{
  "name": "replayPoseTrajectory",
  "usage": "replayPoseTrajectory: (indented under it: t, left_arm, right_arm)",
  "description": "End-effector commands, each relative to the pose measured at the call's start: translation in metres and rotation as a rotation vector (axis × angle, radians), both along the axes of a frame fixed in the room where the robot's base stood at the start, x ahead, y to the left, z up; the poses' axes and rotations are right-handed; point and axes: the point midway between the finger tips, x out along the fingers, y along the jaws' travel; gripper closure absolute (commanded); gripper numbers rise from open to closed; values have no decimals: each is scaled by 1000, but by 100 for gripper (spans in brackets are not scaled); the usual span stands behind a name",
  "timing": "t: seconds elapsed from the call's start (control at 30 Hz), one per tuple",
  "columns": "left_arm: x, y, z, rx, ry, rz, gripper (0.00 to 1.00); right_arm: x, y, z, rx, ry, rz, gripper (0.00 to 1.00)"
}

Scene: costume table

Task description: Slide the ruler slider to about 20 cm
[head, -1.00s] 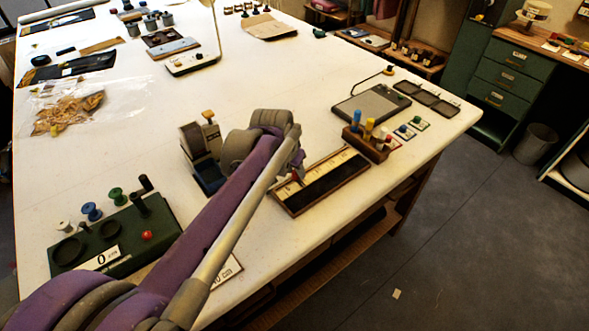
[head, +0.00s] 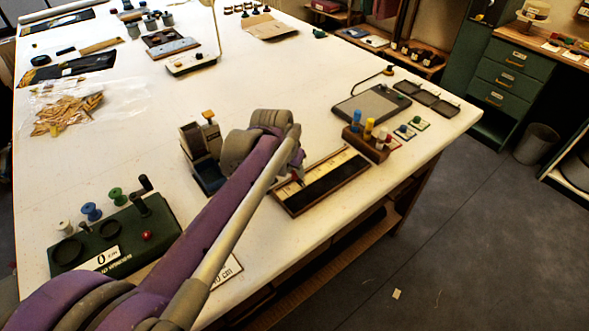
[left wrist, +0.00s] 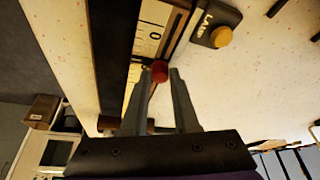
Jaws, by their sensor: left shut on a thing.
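The ruler (head: 325,181) is a long dark board with a pale, marked scale strip, lying near the table's front right edge. Its slider has a red knob (left wrist: 159,71), seen between the fingertips of my left gripper (left wrist: 160,74) in the left wrist view. The left gripper is shut on the knob. A "0" mark on the pale scale shows just above the knob in that view. In the head view my left arm covers the ruler's left end, and the gripper (head: 296,176) is small there. The scale's other figures are too small to read. My right gripper is not in view.
A wooden block with coloured pegs (head: 365,142) stands by the ruler's far right end. A box-like device (head: 201,150) stands left of my gripper. A green winder labelled "0 cm" (head: 120,235) is at the left. A yellow-buttoned lamp control (left wrist: 222,37) lies close to the ruler.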

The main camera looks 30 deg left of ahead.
Motion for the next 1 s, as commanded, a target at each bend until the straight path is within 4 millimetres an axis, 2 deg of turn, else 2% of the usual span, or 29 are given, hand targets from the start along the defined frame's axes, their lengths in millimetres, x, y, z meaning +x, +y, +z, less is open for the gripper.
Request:
replayPoseTrajectory:
  t: [0.5,0.63,0.77,1.0]
  left_arm:
    - [0,0,0,0,0,0,100]
    - [7,-3,0,0,0,-2,100]
    - [26,-11,0,-1,-1,-4,100]
    - [79,-34,1,0,-1,-4,100]
  right_arm:
    - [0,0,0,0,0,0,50]
    - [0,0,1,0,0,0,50]
    - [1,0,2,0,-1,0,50]
    - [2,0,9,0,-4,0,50]
